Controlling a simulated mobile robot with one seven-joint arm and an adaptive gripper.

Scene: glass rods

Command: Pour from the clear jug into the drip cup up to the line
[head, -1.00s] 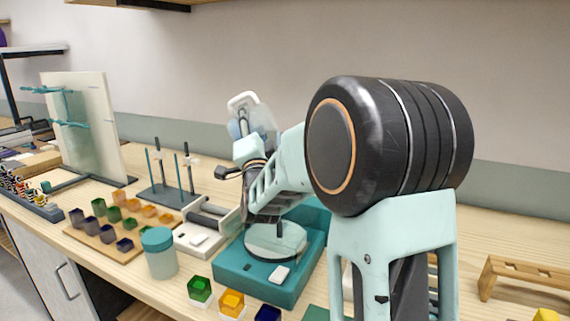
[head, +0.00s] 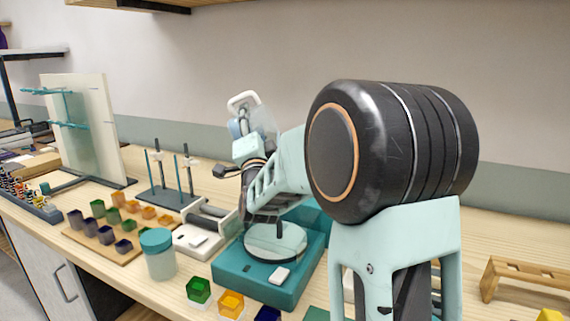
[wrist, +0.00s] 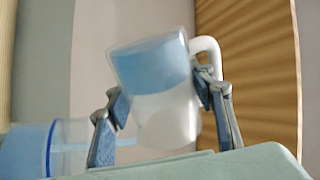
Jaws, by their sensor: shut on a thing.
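The clear jug (wrist: 155,105) fills the middle of the wrist view, with blue liquid in it and a white handle at its right. My gripper (wrist: 162,112) is shut on it, one finger at each side. In the head view the jug (head: 264,118) is tilted, held high above the teal device, partly hidden by my wrist. A clear cup, seemingly the drip cup (wrist: 28,152), shows at the lower left of the wrist view with blue liquid and a dark blue ring. A pale blue streak lies between jug and cup; I cannot tell if it is a stream.
A teal device with a round plate (head: 275,243) stands below my gripper. A teal-lidded jar (head: 159,255), coloured cubes (head: 199,290) and a rod stand (head: 165,195) are nearby. A glass panel (head: 88,130) stands at the left. A wooden rack (head: 520,280) is at the right.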

